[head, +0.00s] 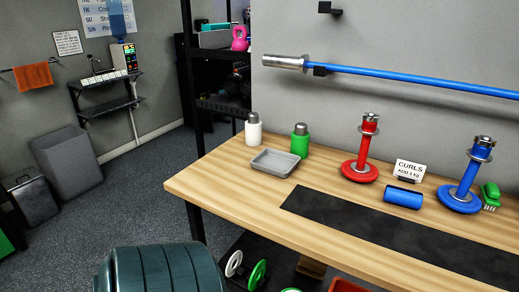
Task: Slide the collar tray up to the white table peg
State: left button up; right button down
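The grey rectangular tray (274,163) lies flat near the left end of the wooden table (235,195) and looks empty. A red peg stand (361,160) with metal collars on top and a red disc at its base stands right of the tray. A similar blue peg stand (469,175) stands further right. No white peg can be made out in this view. Neither of my grippers is in view.
A white bottle (253,130) and a green bottle (299,141) stand behind the tray. A black mat (390,237), blue roller (403,197), CURLS card (409,171) and green brush (490,195) are to the right. Bare wood lies between tray and mat.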

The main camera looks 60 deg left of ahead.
aim_at(278, 163)
jog(key=u, duration=1.85)
jog(key=i+j+z, duration=0.25)
jog(key=z, duration=0.2)
jog(key=i+j+z, duration=0.15)
jog(key=j+z, duration=0.3)
